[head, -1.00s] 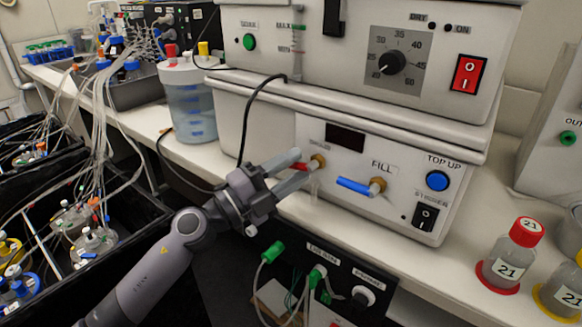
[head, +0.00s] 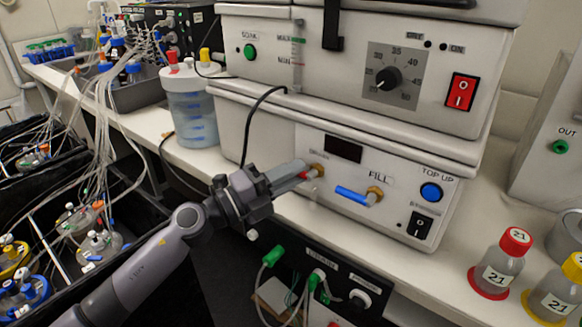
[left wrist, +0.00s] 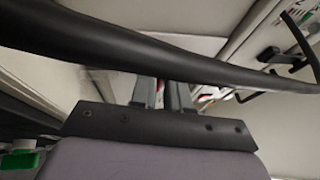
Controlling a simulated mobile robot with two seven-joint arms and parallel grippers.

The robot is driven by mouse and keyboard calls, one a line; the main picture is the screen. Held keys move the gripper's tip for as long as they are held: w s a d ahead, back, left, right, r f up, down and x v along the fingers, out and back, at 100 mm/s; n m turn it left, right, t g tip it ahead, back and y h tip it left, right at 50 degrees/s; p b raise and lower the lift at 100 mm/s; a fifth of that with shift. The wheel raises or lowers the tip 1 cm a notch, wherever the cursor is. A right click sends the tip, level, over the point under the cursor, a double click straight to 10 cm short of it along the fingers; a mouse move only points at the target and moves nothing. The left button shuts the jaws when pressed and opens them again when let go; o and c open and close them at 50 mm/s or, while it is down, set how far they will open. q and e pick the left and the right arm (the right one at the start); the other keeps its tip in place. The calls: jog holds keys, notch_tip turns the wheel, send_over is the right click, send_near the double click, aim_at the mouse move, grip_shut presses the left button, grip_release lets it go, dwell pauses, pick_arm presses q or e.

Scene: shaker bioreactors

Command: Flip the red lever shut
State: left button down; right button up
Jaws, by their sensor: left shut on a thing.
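The red lever (head: 304,175) sits on a brass valve at the left of the lower white unit's front panel. Only a small bit of its red handle shows, beside the brass fitting (head: 317,170). My left gripper (head: 296,172) reaches in from the left, its fingers shut on the red lever and hiding most of it. My right gripper is in neither view.
A blue lever (head: 352,195) on a second brass valve is just right of the red one, under "FILL". A black cable (head: 246,130) hangs down the unit's left side; a dark band crosses the left wrist view (left wrist: 160,48). Labelled bottles (head: 500,265) stand at right.

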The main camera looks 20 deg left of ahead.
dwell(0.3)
pick_arm(q)
jog(key=c, duration=1.1)
grip_release()
jog(key=shift+s+a, duration=0.1)
jog(key=b+v, duration=0.1)
jog(key=v, duration=0.6)
jog(key=shift+b, duration=0.4)
